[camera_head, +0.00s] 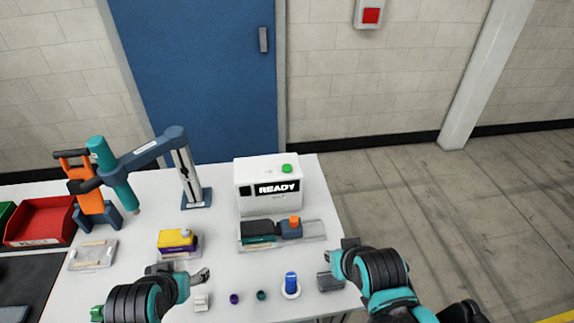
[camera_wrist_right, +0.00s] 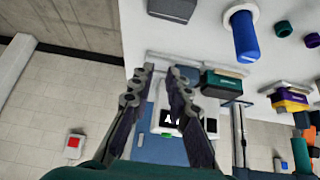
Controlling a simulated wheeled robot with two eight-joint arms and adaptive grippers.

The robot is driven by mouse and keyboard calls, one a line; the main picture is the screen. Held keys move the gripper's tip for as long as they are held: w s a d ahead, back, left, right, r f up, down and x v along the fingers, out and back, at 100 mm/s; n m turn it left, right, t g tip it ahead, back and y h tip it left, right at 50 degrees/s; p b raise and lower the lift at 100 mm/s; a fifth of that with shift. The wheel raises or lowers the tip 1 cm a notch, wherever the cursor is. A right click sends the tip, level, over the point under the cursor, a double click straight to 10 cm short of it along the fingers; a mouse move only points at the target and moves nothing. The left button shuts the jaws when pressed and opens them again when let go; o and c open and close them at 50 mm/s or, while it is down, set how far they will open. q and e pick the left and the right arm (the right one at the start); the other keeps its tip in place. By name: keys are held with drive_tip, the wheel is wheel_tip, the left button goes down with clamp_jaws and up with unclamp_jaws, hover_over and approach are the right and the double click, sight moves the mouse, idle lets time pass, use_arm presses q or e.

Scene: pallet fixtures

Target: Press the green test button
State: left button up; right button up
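The green test button (camera_head: 287,168) sits on top of a white box (camera_head: 256,206) whose black display reads READY. The box stands at the back right of the white table. My right gripper (camera_head: 342,258) is open and empty near the table's right edge, in front of and to the right of the box. In the right wrist view its two fingers (camera_wrist_right: 160,78) are apart, with the box's display (camera_wrist_right: 172,118) partly visible between them. My left gripper (camera_head: 184,272) appears open and empty over the front of the table, well apart from the button.
A tray with a dark green and grey part and an orange knob (camera_head: 295,222) lies in front of the box. A blue cylinder (camera_head: 291,281) and a grey block (camera_head: 329,281) stand near the front edge. A jointed arm stand (camera_head: 186,175) and red bin (camera_head: 40,221) are left.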

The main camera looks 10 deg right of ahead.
drive_tip(key=shift+g, duration=0.9)
drive_tip(key=w+a+r+p, duration=0.1)
drive_tip(key=w+r+p, duration=0.1)
drive_tip(key=w+r, duration=0.1)
drive_tip(key=w+r+p, duration=0.2)
drive_tip(key=w+r, duration=0.2)
drive_tip(key=r, duration=0.2)
drive_tip(key=w+a+r+p, duration=0.1)
drive_tip(key=w+r+p, duration=0.2)
drive_tip(key=w+r, duration=0.1)
drive_tip(key=shift+w+a+r, duration=0.25)
drive_tip(key=shift+a+r, duration=0.1)
drive_tip(key=shift+r, duration=0.15)
clamp_jaws()
wheel_tip(320, 180, up, 6)
drive_tip(key=g+p, duration=0.2)
drive_tip(key=p, duration=0.5)
hover_over(286, 166)
drive_tip(key=s, duration=0.4)
drive_tip(key=shift+w+r, duration=0.1)
drive_tip(key=b+x, duration=0.1)
drive_tip(key=x, duration=0.7)
drive_tip(key=b+x, duration=0.1)
drive_tip(key=x, duration=0.3)
drive_tip(key=shift+s+f+b, duration=0.25)
drive_tip(key=shift+f+b, duration=0.05)
drive_tip(key=shift+f, duration=0.75)
